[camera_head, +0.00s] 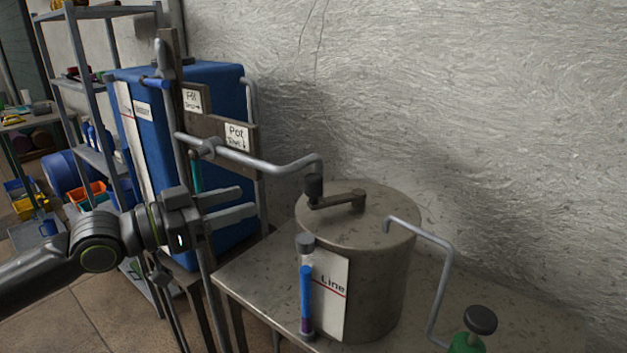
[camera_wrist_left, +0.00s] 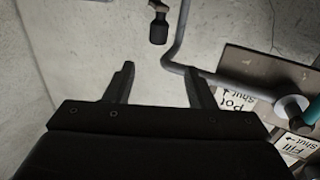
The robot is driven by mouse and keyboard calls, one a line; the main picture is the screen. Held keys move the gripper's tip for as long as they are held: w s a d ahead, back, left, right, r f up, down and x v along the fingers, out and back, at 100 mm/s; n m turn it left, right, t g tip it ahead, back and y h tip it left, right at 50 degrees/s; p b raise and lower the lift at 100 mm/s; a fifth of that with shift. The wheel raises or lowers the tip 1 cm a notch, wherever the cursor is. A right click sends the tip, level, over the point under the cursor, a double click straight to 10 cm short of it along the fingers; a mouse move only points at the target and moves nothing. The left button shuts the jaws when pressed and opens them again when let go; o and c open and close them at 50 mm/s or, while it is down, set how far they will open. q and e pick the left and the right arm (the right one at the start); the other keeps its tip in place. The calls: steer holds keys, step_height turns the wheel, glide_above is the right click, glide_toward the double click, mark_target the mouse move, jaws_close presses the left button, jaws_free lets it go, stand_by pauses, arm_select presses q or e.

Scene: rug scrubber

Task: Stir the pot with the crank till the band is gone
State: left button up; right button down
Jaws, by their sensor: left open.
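The grey metal pot (camera_head: 375,285) stands on a table. On its lid is the crank (camera_head: 343,200), a brownish arm with a dark upright knob (camera_head: 314,188) at its left end. A sight tube (camera_head: 306,290) on the pot's front holds blue liquid with a purple band (camera_head: 307,325) at the bottom. Beside it is a white "Line" plate (camera_head: 333,300) with a red mark. My left gripper (camera_head: 248,201) is open and empty, left of the pot and apart from the crank. In the left wrist view, a dark knob (camera_wrist_left: 158,30), apparently the crank's, shows beyond the open fingers (camera_wrist_left: 160,85).
A grey pipe (camera_head: 265,163) runs from the blue tank (camera_head: 215,85) toward the lid, close above my gripper. "Fill" and "Pot" signs (camera_head: 237,135) hang on boards there. Another pipe (camera_head: 445,260) leaves the pot on the right, near a green bottle (camera_head: 467,342).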

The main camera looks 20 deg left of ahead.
mark_target(306, 183)
arm_select(q)
steer(key=shift+b+x, duration=1.15)
steer(key=shift+x, duration=6.35)
steer(key=shift+d, duration=0.1)
jaws_close()
